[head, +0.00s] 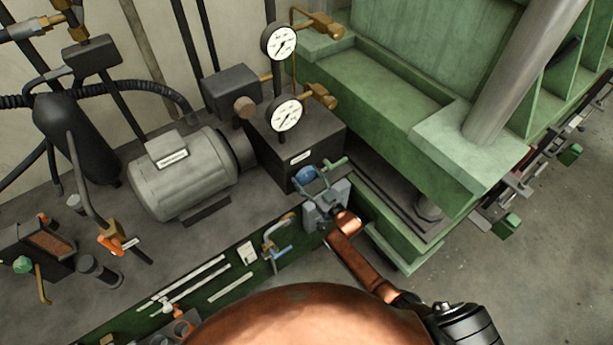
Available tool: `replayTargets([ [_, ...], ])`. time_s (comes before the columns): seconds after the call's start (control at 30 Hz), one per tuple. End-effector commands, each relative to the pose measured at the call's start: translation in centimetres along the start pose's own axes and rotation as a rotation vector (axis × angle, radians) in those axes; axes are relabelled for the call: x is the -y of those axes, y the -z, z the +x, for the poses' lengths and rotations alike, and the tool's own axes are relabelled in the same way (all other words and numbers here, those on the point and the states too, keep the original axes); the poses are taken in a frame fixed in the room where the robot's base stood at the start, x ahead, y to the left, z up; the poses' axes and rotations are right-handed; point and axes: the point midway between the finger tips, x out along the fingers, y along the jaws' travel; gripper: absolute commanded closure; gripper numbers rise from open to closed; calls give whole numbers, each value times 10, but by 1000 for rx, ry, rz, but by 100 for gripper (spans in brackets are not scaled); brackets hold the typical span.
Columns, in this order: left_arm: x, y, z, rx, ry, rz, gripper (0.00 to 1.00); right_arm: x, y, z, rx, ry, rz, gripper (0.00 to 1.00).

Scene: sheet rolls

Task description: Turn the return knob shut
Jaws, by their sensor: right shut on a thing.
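A round blue knob (305,175), which I take to be the return knob, sits low on the front of the dark block (321,150) under two gauges. My right gripper (316,181) reaches in from the lower right on my copper-coloured arm. Its grey-blue fingers are closed around the knob area, and the gripper partly covers the knob. The exact contact and how far the knob is turned are too small to tell. My left gripper is not in view.
Two white dial gauges (285,114) with brass fittings rise above the block. A grey motor (182,172) stands to the left. A green press frame (440,145) stands close on the right. A valve with a blue handle (279,253) and several tools are along the green front panel.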

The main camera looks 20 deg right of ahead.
Motion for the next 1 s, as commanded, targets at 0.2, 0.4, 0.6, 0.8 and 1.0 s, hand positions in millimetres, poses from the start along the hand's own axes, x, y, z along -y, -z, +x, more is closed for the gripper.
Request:
replayTargets([
  [0.2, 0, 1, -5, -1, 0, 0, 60, 0, -1, -1, 3, 0, 133, 65],
  [0.4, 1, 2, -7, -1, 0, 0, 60, 1, -1, -1, 3, -1, 206, 65],
  [0.6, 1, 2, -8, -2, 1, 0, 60, 1, -2, -1, 3, -1, 238, 65],
  [0.8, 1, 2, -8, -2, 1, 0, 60, 1, -2, -1, 3, -1, 244, 64],
  [1.0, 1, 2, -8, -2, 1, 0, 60, 1, -2, -1, 3, -1, 244, 64],
])
